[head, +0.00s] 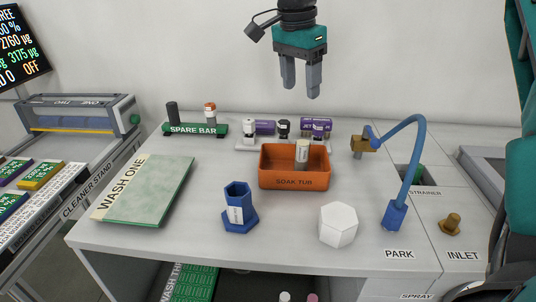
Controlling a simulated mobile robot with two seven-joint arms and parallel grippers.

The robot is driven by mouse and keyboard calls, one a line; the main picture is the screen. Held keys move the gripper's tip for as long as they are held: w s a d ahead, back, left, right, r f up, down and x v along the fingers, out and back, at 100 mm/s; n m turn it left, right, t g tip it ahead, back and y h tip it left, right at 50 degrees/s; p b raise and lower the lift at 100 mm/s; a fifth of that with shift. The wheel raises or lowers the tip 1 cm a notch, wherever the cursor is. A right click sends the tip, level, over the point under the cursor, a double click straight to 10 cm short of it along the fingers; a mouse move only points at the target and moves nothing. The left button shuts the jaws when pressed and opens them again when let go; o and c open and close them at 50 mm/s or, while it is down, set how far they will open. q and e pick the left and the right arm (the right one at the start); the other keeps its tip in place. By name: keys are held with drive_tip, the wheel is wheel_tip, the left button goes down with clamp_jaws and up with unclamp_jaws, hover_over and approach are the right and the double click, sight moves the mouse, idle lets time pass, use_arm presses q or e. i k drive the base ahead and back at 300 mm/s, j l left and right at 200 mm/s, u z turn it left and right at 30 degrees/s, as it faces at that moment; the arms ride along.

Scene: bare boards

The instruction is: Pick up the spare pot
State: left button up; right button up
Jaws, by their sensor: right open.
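The green bar labelled "SPARE BAR" (196,130) stands at the back left of the bench. On it are a dark, upright cylinder (172,113) at the left and a white pot with an orange-brown top (210,113) at the right. I cannot tell for certain which of these is the spare pot. My right gripper (301,92) hangs from the top of the head view, fingers down, open and empty. It is in the air to the right of the spare bar, apart from both cylinders. My left gripper is out of view.
An orange soak tub (294,182) holds a pale cylinder (302,153). Purple-and-white jets (264,127) lie behind it. A blue hexagonal holder (239,212), a white hexagonal block (338,224), a blue bent pipe (410,165) and a greenish board (148,190) stand around clear bench.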

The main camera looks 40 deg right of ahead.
sight(240, 216)
drive_tip(key=k, duration=1.5)
